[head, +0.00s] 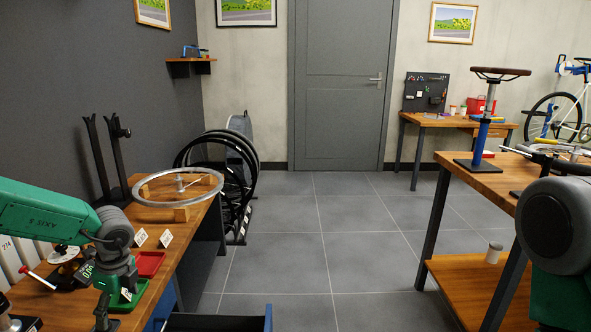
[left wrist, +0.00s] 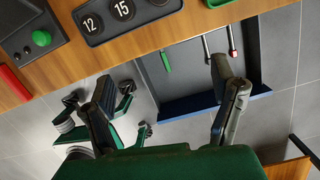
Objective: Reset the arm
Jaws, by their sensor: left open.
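My left arm (head: 45,212) is green and reaches in from the left over the left workbench (head: 180,235). My left gripper (head: 104,312) points down near the bench's front edge, partly cut by the frame bottom. In the left wrist view my left gripper (left wrist: 165,105) has its two dark fingers spread wide apart, with nothing between them. Of my right arm (head: 555,230), only a large dark joint and a green part show at the right edge. My right gripper is not in view.
An open drawer (left wrist: 190,106) with tools juts out below the bench. A wheel rim (head: 178,202) rests on wooden blocks on the bench. A red tray (head: 148,264) sits near my left gripper. Another wooden bench (head: 485,185) stands right. The tiled floor between is clear.

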